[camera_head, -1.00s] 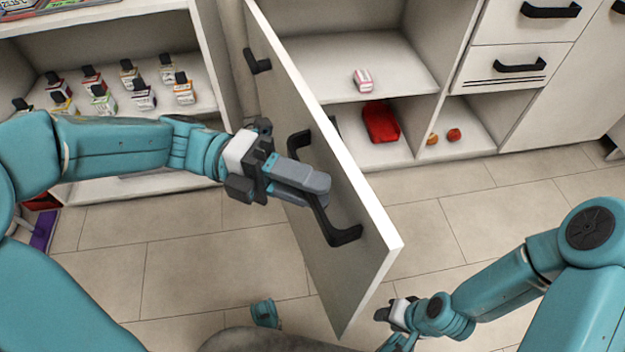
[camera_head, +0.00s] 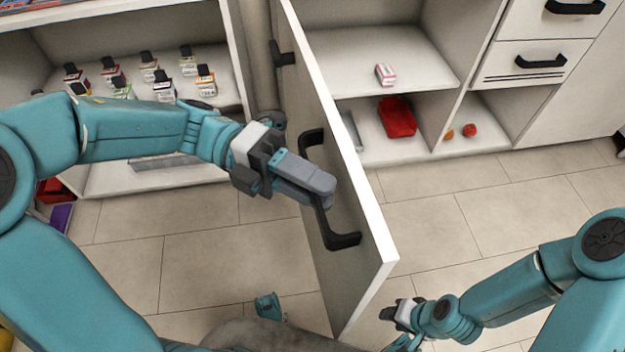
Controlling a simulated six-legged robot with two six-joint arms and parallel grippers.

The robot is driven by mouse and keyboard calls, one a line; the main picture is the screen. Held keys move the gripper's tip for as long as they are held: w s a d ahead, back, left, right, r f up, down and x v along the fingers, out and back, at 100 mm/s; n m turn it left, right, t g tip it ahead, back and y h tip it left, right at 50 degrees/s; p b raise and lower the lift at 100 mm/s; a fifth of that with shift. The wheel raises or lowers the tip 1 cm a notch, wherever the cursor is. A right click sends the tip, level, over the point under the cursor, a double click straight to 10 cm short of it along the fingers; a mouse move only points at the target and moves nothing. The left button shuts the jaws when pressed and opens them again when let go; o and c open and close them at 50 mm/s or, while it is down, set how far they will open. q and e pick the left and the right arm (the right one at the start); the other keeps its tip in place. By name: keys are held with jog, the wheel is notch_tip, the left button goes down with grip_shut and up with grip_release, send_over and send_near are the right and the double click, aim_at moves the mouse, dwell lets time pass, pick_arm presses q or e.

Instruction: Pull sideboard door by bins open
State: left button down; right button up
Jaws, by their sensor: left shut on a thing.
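The sideboard door (camera_head: 345,185) stands wide open, its white edge toward me and its face to the left. A black bar handle (camera_head: 342,241) is on that face. My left gripper (camera_head: 318,190) is shut on the handle, its grey fingers around the bar's middle. Behind the door the sideboard interior (camera_head: 425,65) shows a small pink-and-white box (camera_head: 385,74), a red item (camera_head: 397,117) and small round red (camera_head: 470,130) and orange things. My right gripper (camera_head: 395,313) is low, right of the door's bottom corner, holding nothing visible; its fingers are too small to judge.
White drawers (camera_head: 525,62) with black handles are at the upper right. Tiled floor (camera_head: 480,215) is clear right of the door. No bins can be made out clearly.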

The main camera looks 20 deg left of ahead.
dwell(0.5)
pick_arm(q)
jog(key=c, duration=0.9)
grip_release()
jog(key=p+v, duration=0.3)
jog(key=v, duration=1.3)
jog(key=shift+a+p, duration=0.25)
jog(key=shift+p, duration=0.05)
jog(key=shift+s+f, duration=0.1)
jog(key=shift+s, duration=0.05)
